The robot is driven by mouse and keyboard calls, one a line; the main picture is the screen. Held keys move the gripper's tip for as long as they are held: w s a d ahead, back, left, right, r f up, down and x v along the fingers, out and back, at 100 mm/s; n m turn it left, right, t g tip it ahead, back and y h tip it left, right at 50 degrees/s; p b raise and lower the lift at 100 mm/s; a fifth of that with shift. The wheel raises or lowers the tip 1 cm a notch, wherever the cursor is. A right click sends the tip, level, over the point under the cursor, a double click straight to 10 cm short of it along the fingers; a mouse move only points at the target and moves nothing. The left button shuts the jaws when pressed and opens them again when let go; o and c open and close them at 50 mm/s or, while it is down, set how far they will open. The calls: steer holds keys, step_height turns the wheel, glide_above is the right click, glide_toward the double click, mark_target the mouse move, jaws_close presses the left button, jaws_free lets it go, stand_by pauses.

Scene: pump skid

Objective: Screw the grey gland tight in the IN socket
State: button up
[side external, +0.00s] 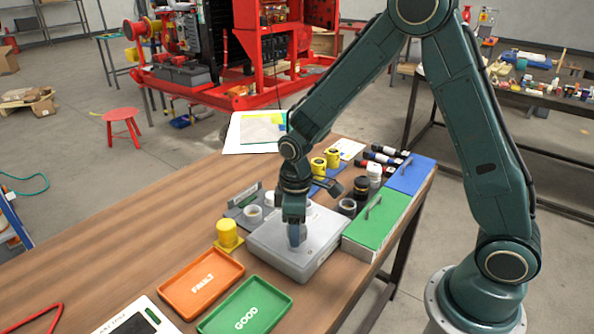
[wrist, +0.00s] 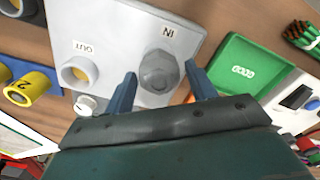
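The grey gland (wrist: 158,72), a hex-shaped piece, stands at the socket marked IN on the light grey box (wrist: 115,25) in the wrist view. Its thread is hidden, so I cannot tell how deep it sits. My gripper (wrist: 160,76) is open, with one blue-grey finger on each side of the gland and a visible gap to it. In the side external view my gripper (side external: 297,232) points down at the top of the grey box (side external: 275,245), and the gland is mostly hidden there. The OUT socket (wrist: 78,73) is an open ring with a yellowish inside.
The orange FAULT tray (side external: 200,283) and green GOOD tray (side external: 245,307) lie on the near side. A yellow cup-like part (side external: 228,234) stands left of the box. A green case (side external: 377,225) and black rings (side external: 347,207) are close on the right.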

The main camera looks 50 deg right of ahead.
steer(key=shift+o, duration=0.9)
steer(key=shift+n, duration=2.3)
steer(key=shift+n, duration=2.3)
steer(key=c, duration=1)
steer(key=shift+c, duration=0.2)
